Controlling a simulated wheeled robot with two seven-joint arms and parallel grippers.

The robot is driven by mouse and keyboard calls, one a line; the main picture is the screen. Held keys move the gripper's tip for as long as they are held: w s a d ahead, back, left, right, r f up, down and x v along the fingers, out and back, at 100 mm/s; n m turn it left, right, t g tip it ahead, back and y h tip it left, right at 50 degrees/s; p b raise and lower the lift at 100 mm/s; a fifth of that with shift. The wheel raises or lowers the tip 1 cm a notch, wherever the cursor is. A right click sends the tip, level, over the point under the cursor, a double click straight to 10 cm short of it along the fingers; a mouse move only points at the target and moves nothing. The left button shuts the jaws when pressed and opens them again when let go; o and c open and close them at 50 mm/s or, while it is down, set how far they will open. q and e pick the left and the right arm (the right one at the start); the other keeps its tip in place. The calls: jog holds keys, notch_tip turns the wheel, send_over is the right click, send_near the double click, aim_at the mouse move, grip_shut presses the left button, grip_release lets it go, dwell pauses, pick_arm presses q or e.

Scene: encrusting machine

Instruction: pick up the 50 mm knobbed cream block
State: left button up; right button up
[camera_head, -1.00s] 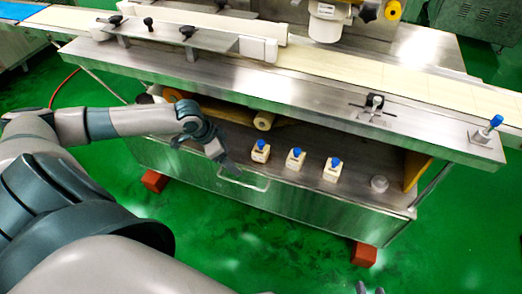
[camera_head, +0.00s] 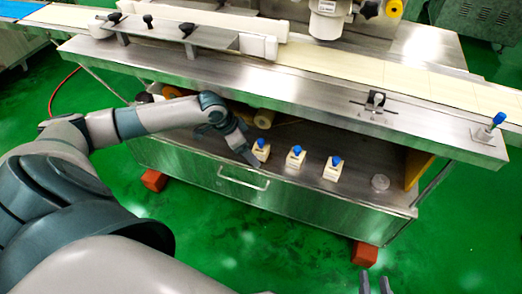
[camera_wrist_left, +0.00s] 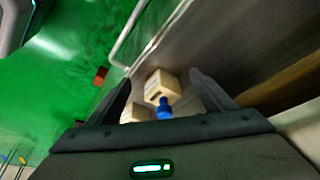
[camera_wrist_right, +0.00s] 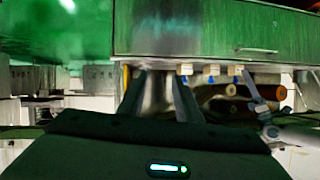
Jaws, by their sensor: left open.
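Three cream blocks with blue knobs stand in a row on the machine's lower shelf: a left one (camera_head: 261,153), a middle one (camera_head: 295,161) and a right one (camera_head: 332,173). I cannot tell by sight which is the 50 mm one. My left gripper (camera_head: 250,153) is open beside the left block and partly covers its left side. In the left wrist view one cream block (camera_wrist_left: 159,84) with its blue knob (camera_wrist_left: 164,108) shows between the open fingers, and another block (camera_wrist_left: 133,114) is partly hidden by a finger. My right gripper (camera_head: 375,283) is open and empty, low and away from the shelf.
The steel table edge (camera_head: 330,108) overhangs the shelf. Rollers (camera_head: 264,118) lie behind the left block. A drawer handle (camera_head: 243,178) is below. A blue-topped knob (camera_head: 498,119) stands on the upper table.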

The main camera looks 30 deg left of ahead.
aim_at(261, 147)
pick_arm(q)
jog(key=w+d, duration=0.1)
jog(key=w, duration=0.1)
jog(key=w+d, duration=0.1)
jog(key=w, duration=0.1)
jog(key=shift+d+b, duration=0.2)
jog(key=shift+b, duration=0.15)
jog(key=shift+f, duration=0.6)
pick_arm(e)
jog(key=r, duration=0.1)
jog(key=w+a+r+t, duration=0.1)
jog(key=r+t+y, duration=0.1)
jog(key=shift+w+a+r, duration=0.15)
jog(key=shift+r, duration=0.1)
pick_arm(q)
jog(key=c, duration=1.2)
